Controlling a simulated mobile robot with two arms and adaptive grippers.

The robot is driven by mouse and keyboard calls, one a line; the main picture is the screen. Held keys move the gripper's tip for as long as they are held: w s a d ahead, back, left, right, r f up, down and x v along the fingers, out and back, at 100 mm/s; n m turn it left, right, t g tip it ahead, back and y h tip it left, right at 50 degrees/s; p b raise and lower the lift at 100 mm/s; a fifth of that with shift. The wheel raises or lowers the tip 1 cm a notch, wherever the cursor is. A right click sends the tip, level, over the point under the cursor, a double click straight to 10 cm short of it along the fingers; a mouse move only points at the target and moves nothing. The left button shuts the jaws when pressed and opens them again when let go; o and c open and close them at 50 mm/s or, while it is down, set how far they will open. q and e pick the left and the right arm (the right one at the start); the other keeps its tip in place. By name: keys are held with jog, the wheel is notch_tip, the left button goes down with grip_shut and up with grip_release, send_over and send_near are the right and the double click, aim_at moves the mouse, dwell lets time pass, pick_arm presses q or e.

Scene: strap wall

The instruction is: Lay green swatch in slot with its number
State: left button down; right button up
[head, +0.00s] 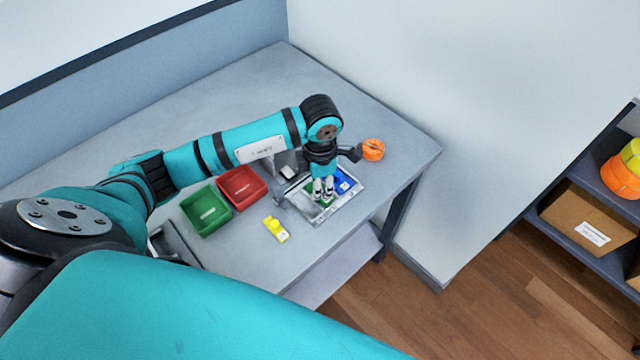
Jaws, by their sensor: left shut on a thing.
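My left gripper (323,190) points down over a light tray (322,220) near the table's right end. It is shut on the green swatch (314,204), which shows only in part beneath the fingers. I cannot tell whether the swatch touches the tray. A blue swatch (344,183) lies in the tray just right of the gripper. A yellow swatch (276,229) with a small label lies on the table left of the tray. The slot numbers are too small or hidden to read. My right gripper is not in view.
A red bin (242,187) and a green bin (206,211) stand left of the tray on the grey table (120,140). An orange roll (373,150) sits behind the tray at right. A shelf with a cardboard box (587,218) stands far right. The table's back is clear.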

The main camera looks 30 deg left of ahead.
pick_arm(q)
jog(key=shift+f, duration=0.15)
dwell(0.8)
jog(key=c, duration=0.7)
grip_release()
jog(key=shift+c, duration=0.2)
jog(key=shift+r+p, duration=0.4)
jog(key=shift+r, duration=0.55)
jog(key=shift+r+p, duration=1.3)
jog(key=shift+r, duration=0.8)
